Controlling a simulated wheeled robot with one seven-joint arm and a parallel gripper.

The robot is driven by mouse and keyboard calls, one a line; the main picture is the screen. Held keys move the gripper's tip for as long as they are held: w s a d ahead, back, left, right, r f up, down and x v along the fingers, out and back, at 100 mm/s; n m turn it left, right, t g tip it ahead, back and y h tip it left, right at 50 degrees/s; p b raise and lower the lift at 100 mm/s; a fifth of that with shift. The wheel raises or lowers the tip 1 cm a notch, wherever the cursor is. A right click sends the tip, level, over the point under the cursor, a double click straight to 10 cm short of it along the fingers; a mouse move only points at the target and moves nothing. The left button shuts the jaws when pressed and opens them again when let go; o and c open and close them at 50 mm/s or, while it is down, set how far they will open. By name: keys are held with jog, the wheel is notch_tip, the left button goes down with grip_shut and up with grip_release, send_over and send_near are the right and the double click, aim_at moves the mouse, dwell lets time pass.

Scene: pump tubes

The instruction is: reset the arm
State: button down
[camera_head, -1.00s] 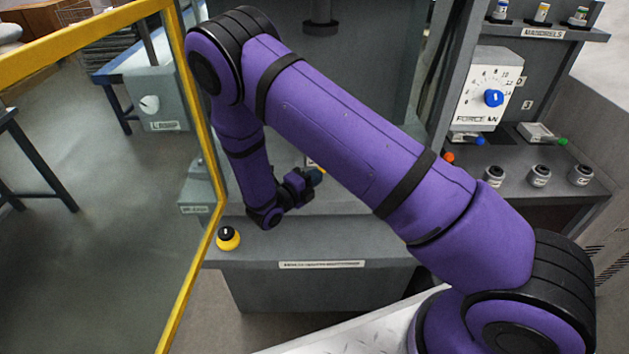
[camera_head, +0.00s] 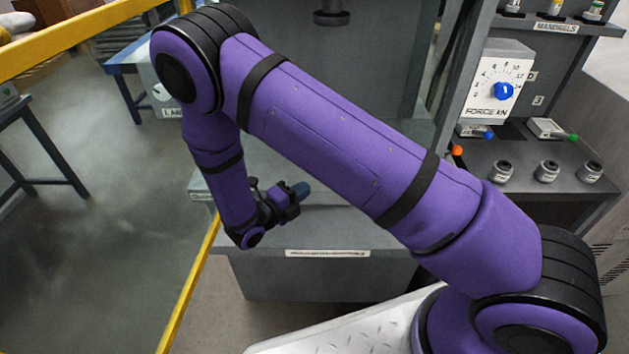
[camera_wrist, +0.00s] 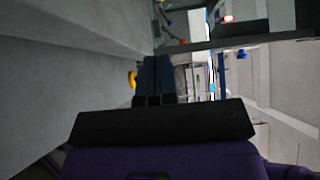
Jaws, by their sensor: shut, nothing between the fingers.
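My purple arm spans the head view, bent at a high elbow. My gripper (camera_head: 301,190) is at its lower end, in front of the grey press bench (camera_head: 330,270), pointing right in the picture. Its dark blue fingers are shut together with nothing between them. In the wrist view the fingers (camera_wrist: 154,73) show as one closed dark block at the middle. A small yellow thing (camera_wrist: 132,79) shows just left of the fingers there.
A yellow guard frame (camera_head: 85,38) runs along the left. A force dial panel (camera_head: 499,82) stands at the right, with several knobs on the shelf (camera_head: 520,190) below. A blue-topped table (camera_head: 125,62) is at the back left. Open floor lies at the left.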

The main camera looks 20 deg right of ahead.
jog(key=s+d+r+m+g+y, duration=0.2)
jog(key=s+d+r+m+g, duration=0.15)
jog(key=r+m, duration=0.4)
jog(key=s+d+r+m+g+y, duration=0.2)
jog(key=d+r+m+g+y, duration=0.15)
jog(key=r+m, duration=0.45)
jog(key=s+d+r+m+g+y, duration=0.2)
jog(key=d+r+m+g, duration=0.15)
jog(key=r+m, duration=0.45)
jog(key=s+d+r+m+t+y, duration=0.2)
jog(key=s+r+m+t+y, duration=0.2)
jog(key=s+r+m, duration=0.4)
jog(key=s+d+r+m+t+y, duration=0.2)
jog(key=s+r+m+t+y, duration=0.1)
jog(key=s+r+m, duration=0.5)
jog(key=shift+s+d+m+t+y, duration=0.35)
jog(key=shift+s+m+y, duration=0.45)
jog(key=shift+s, duration=0.25)
jog(key=shift+r, duration=0.1)
